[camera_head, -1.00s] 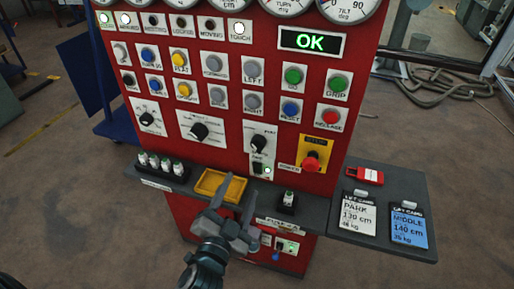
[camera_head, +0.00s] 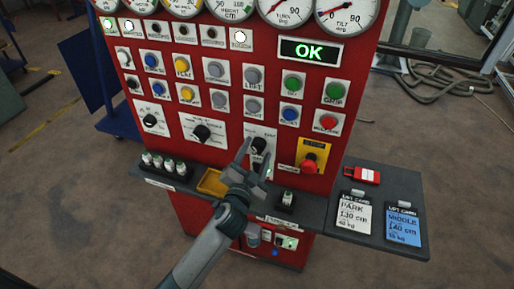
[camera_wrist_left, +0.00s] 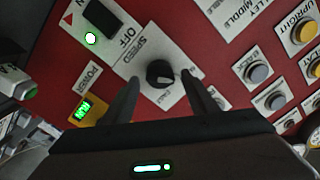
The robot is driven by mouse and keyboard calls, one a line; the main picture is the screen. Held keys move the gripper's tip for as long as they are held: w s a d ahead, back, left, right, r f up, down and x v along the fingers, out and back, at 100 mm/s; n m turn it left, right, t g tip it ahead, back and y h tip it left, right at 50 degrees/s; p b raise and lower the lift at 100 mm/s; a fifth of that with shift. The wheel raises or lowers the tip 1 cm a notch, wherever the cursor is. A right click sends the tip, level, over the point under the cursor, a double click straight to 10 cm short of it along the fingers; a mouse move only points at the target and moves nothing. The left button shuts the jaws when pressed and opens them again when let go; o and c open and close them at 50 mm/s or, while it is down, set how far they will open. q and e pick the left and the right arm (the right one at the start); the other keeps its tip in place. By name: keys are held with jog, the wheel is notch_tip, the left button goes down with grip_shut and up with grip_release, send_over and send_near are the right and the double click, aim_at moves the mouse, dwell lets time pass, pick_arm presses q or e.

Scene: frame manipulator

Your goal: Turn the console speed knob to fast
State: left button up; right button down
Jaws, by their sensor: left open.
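The speed knob (camera_head: 259,146) is a black round knob on a white plate on the red console. In the left wrist view the speed knob (camera_wrist_left: 160,73) sits between the two finger tips, on a plate lettered SPEED (camera_wrist_left: 146,50). My left gripper (camera_head: 254,158) is open, with one finger on each side of the knob. In the left wrist view the gripper (camera_wrist_left: 160,95) shows a gap on both sides of the knob, and I cannot tell whether a finger touches it. The gripper hides part of the plate in the head view. My right gripper is not in view.
A red stop button (camera_head: 309,163) on a yellow plate is right of the knob. A larger black knob (camera_head: 202,132) is left of it. Below, a grey shelf (camera_head: 318,212) holds a yellow tray (camera_head: 211,183) and small items. Buttons fill the panel above.

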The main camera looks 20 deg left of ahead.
pick_arm(q)
jog(key=shift+w, duration=0.5)
jog(key=c, duration=1)
